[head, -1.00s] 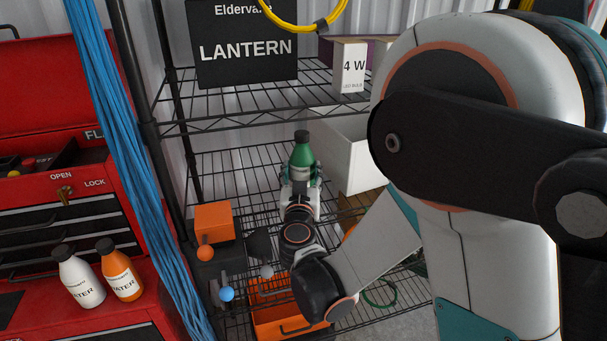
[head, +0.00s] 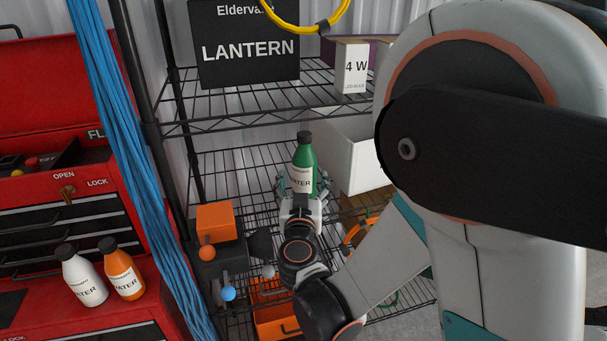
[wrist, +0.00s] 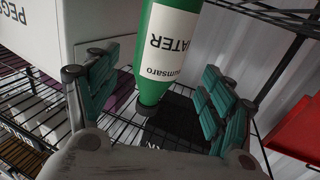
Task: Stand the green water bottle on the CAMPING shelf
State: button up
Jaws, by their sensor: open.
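The green water bottle (head: 305,158), with a dark cap and white label, stands upright on the middle wire shelf (head: 245,165). My gripper (head: 303,190) is open in front of it, with a finger on either side. In the wrist view, which is upside down, the bottle (wrist: 160,60) is between the spread teal finger pads (wrist: 155,90), with clear gaps on both sides. Its base is out of that frame. No CAMPING label is readable in either view.
A white bin (head: 352,155) stands close right of the bottle. A LANTERN box (head: 245,45) is on the shelf above. An orange block (head: 215,220) sits lower left. White (head: 83,275) and orange (head: 121,268) bottles stand on the red tool chest (head: 50,215). Blue cables hang by the rack's left post.

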jog(key=s, duration=0.7)
jog(key=shift+s, duration=0.4)
jog(key=shift+a, duration=0.1)
